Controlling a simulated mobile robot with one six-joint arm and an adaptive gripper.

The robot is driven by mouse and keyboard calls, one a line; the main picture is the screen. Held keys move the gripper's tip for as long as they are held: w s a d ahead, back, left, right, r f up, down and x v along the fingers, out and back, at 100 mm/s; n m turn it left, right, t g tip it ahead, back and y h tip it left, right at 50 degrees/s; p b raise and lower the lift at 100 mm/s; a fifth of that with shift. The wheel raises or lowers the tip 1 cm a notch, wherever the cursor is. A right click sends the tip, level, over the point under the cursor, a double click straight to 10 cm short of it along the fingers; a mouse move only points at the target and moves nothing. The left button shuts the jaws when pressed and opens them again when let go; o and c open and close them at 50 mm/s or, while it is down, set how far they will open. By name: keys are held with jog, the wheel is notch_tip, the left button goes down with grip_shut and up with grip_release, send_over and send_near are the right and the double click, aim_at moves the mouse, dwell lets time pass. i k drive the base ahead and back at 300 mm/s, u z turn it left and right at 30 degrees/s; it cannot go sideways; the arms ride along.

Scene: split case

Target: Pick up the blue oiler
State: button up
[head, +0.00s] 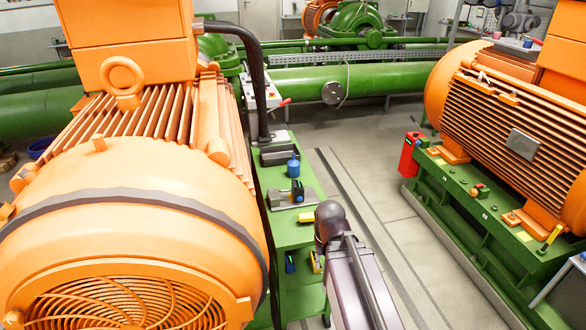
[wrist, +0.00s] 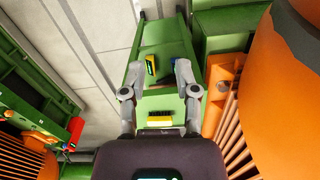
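The blue oiler (head: 293,166) appears to be the small blue can with a thin spout, standing upright on the green cart (head: 308,186) in the head view. It stands just behind a grey and black tool. I cannot make it out in the wrist view. My gripper (wrist: 157,92) is open and empty in the wrist view, its two grey fingers spread apart above the cart's edge. In the head view my arm hides the gripper, so its exact distance from the oiler cannot be told.
A grey and black tool (head: 292,194), a yellow item (head: 306,217) and a dark tray (head: 279,154) lie on the cart. Yellow (wrist: 150,65) and blue items lie on its lower shelf. A large orange motor (head: 130,190) crowds the left. Open floor (head: 370,190) lies to the right.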

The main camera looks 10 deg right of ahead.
aim_at(294, 166)
jog(key=u, duration=0.2)
jog(key=k, duration=0.5)
jog(key=z, duration=0.85)
jog(key=i, duration=1.05)
